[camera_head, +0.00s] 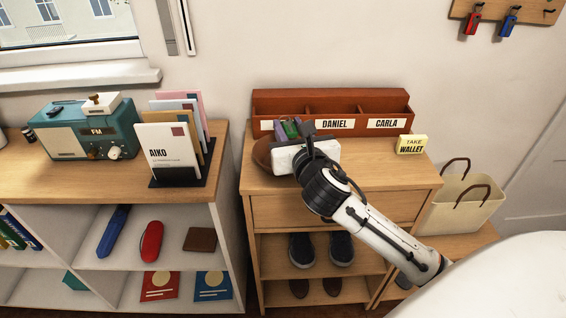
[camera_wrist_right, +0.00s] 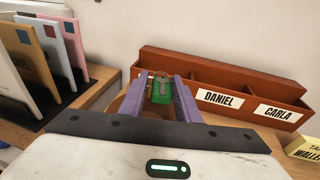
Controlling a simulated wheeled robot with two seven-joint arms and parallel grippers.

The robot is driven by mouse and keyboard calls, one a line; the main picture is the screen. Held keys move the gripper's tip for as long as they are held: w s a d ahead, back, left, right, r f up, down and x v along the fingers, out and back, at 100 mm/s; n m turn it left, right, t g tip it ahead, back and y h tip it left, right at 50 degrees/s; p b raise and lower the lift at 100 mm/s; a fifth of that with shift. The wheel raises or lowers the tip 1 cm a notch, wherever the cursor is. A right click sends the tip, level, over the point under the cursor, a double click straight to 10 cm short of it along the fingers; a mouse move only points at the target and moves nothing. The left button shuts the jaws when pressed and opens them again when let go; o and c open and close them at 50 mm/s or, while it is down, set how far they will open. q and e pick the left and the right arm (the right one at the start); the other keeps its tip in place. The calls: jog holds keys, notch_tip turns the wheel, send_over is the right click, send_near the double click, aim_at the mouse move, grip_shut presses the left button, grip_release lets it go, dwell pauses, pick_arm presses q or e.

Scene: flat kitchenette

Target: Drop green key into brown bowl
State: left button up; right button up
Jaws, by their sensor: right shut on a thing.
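My right gripper (camera_head: 287,130) is over the brown bowl (camera_head: 261,153) on the wooden cabinet top. In the right wrist view its two purple fingers (camera_wrist_right: 161,84) are shut on the green key (camera_wrist_right: 160,97), which sits between them with a grey metal part on top. The bowl (camera_wrist_right: 127,104) shows in part below the fingers; the gripper hides the rest, and its inside cannot be seen. In the head view a bit of the green key (camera_head: 291,128) shows between the fingers. My left gripper is not in view.
A reddish-brown organizer (camera_head: 335,104) labelled DANIEL and CARLA stands behind the gripper. A yellow TAKE WALLET sign (camera_head: 412,144) is at the right. Upright letters (camera_head: 168,150) and a teal radio (camera_head: 85,130) stand on the left shelf. Red and blue keys hang on a wall rack (camera_head: 515,10).

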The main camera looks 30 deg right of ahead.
jog(key=shift+r, duration=0.1)
jog(key=o, duration=1.1)
jog(key=v, duration=1)
jog(key=shift+s, duration=0.15)
